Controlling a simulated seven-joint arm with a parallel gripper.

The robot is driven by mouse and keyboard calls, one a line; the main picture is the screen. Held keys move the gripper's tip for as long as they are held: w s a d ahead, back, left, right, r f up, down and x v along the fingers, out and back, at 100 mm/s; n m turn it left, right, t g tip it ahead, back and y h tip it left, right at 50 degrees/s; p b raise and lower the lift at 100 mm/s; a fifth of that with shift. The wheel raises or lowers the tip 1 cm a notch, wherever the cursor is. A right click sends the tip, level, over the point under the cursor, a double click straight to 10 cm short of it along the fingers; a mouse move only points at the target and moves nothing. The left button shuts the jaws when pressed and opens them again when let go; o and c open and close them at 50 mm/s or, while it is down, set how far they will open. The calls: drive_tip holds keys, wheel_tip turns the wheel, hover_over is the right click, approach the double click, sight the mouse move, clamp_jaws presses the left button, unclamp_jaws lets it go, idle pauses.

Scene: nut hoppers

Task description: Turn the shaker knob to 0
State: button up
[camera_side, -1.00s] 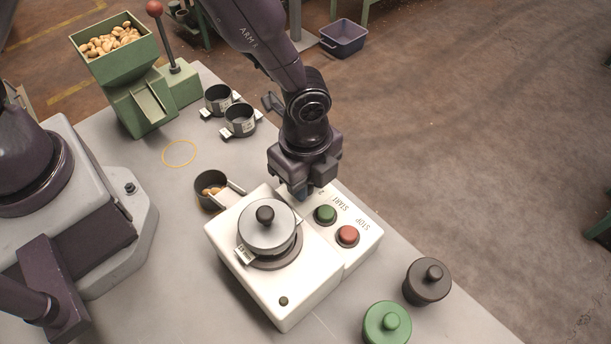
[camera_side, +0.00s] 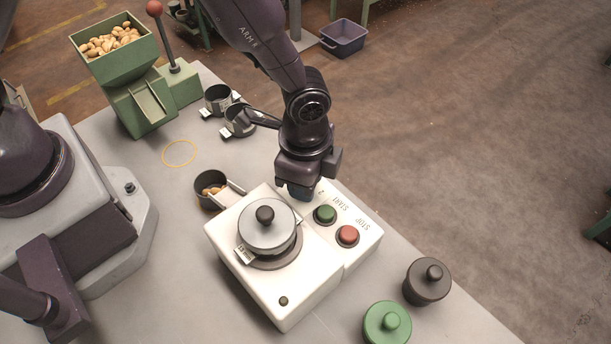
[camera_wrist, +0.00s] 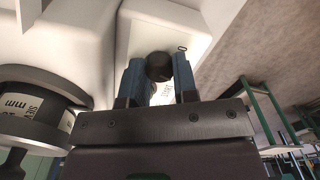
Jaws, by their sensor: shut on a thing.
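The shaker (camera_side: 290,305) is a white box with a lidded metal pot (camera_side: 267,228) on it. Its panel (camera_side: 362,257) carries a green START button (camera_side: 325,213) and a red STOP button (camera_side: 348,235). My gripper (camera_side: 299,191) is down at the panel's far end, beyond START, and hides the knob in the side view. In the wrist view the dark round knob (camera_wrist: 159,67) sits between the two blue fingers of my gripper (camera_wrist: 158,77), which are shut on it. A "0" mark (camera_wrist: 182,48) shows close to the knob. I cannot make out a pointer on the knob.
A cup of nuts (camera_side: 209,189) stands beside the shaker. A green hopper (camera_side: 112,45) full of nuts stands at the back left. A black lidded pot (camera_side: 427,283) and a green one (camera_side: 386,322) stand at the front right.

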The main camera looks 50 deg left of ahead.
drive_tip(key=n, duration=0.6)
drive_tip(key=shift+n, duration=0.3)
drive_tip(key=n, duration=0.6)
idle(0.4)
drive_tip(key=o, duration=0.9)
drive_tip(key=shift+o, duration=0.2)
wheel_tip(320, 180, up, 13)
